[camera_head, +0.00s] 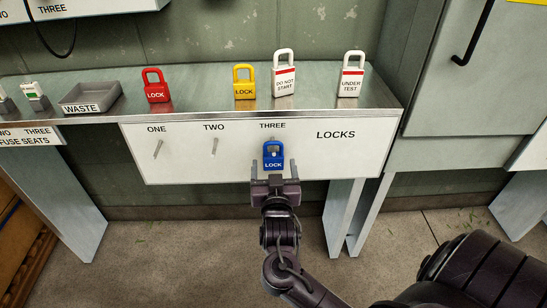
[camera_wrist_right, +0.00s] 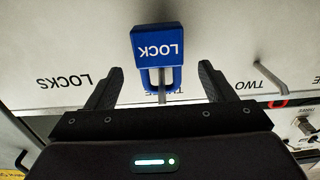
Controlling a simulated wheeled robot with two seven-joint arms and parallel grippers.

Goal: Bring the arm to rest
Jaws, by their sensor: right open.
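My right gripper (camera_head: 274,178) is open in front of the white locks panel, just below the blue padlock (camera_head: 273,157). The blue padlock hangs by its shackle on the peg labelled THREE. In the right wrist view, the blue padlock (camera_wrist_right: 158,46) shows upside down on its peg, between and beyond the spread fingers of the right gripper (camera_wrist_right: 158,88). Neither finger appears to touch it. My left gripper is not in the head view.
Pegs ONE (camera_head: 158,149) and TWO (camera_head: 214,146) are empty. On the shelf above stand a red padlock (camera_head: 156,91), a yellow padlock (camera_head: 244,89), two white tagged padlocks (camera_head: 284,82) (camera_head: 350,82) and a grey WASTE tray (camera_head: 116,95). The floor below is open.

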